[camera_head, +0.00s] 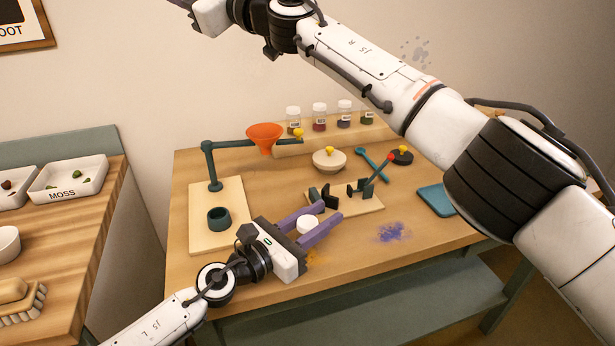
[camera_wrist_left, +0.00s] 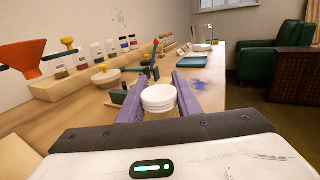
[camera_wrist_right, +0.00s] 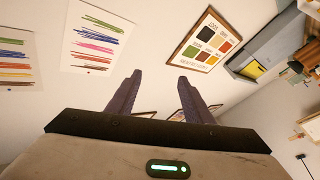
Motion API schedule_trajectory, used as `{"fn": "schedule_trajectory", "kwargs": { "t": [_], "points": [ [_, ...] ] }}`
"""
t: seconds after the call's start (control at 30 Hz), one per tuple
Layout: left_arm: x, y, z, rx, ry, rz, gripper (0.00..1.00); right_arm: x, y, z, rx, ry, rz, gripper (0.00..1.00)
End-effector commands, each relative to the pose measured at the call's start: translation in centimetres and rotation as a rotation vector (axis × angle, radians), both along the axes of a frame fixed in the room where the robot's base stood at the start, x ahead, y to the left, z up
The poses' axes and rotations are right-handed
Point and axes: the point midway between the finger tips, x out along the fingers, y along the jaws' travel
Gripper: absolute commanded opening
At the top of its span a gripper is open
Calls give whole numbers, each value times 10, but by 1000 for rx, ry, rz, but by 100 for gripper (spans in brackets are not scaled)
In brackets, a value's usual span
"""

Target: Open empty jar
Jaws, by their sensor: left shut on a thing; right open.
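A white round lid or capped jar top (camera_head: 306,224) sits between the purple fingers of my left gripper (camera_head: 312,226) above the front of the table. It also shows in the left wrist view (camera_wrist_left: 158,98), white and ridged, with the fingers on both sides. My left gripper is shut on it. Whether a jar body hangs below the white top is hidden. My right gripper (camera_wrist_right: 152,95) is open and empty, raised high and facing the wall. In the head view only part of it shows at the top left.
Several capped pigment jars (camera_head: 319,117) stand on a wooden riser at the back. An orange funnel (camera_head: 265,137) hangs on a teal stand above a board with a teal cup (camera_head: 219,218). A black clamp fixture (camera_head: 357,189), a lidded bowl (camera_head: 329,161) and a blue tray (camera_head: 436,200) share the table.

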Motion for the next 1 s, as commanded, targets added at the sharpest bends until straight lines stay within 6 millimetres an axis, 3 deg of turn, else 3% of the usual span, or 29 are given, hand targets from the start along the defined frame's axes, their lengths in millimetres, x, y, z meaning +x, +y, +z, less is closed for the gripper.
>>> {"fn": "schedule_trajectory", "kwargs": {
  "t": [0.1,0.23,0.37,0.5,0.67,0.77,0.9,1.0],
  "points": [
    [0,0,0,0,0,0,0,35,-40,19,331,233,-114,47],
    [0,0,0,0,0,0,0,69,-91,12,695,496,-238,47],
    [0,0,0,0,0,0,0,93,-140,-21,1049,755,-372,47],
    [0,0,0,0,0,0,0,101,-180,-78,1396,1012,-534,47],
    [0,0,0,0,0,0,0,84,-206,-151,1743,1264,-758,47],
    [0,0,0,0,0,0,0,61,-213,-195,1929,1397,-927,47],
    [0,0,0,0,0,0,0,16,-213,-247,2143,1544,-1210,47],
    [0,0,0,0,0,0,0,-23,-210,-275,2253,1612,-1442,47]
  ]
}}
